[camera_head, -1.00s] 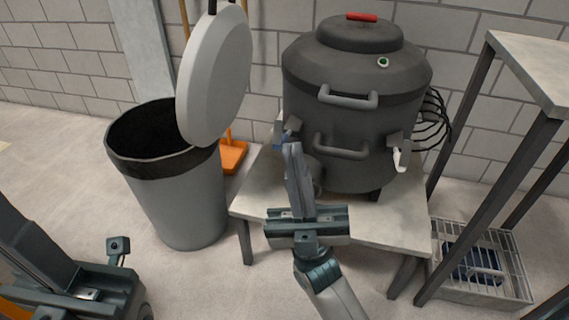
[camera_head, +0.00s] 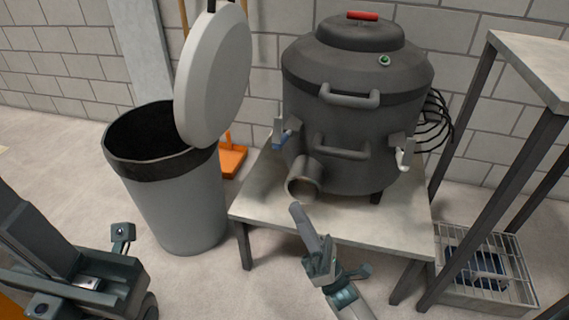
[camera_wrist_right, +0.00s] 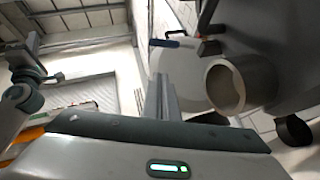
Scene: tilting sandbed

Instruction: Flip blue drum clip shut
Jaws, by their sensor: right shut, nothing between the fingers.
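The blue drum clip (camera_head: 280,139) sits on the left side of the dark grey drum (camera_head: 340,120), below its lid seam. Its blue lever sticks out from a grey bracket, angled down; it also shows in the right wrist view (camera_wrist_right: 165,43), reaching out left from the bracket. I cannot tell whether it is fully closed. My right gripper (camera_head: 297,210) is shut and empty, apart from the clip, below and in front of the drum's spout. My left gripper (camera_head: 75,275) is at the lower left, far from the drum; its fingertips cannot be made out.
The drum stands on a low table (camera_head: 255,205). Its spout (camera_head: 303,180) juts forward below the clip. A white-levered clip (camera_head: 403,157) is on its right. A grey bin (camera_head: 180,205) with raised lid stands left. A tall table (camera_head: 535,65) and wire crate (camera_head: 490,270) are right.

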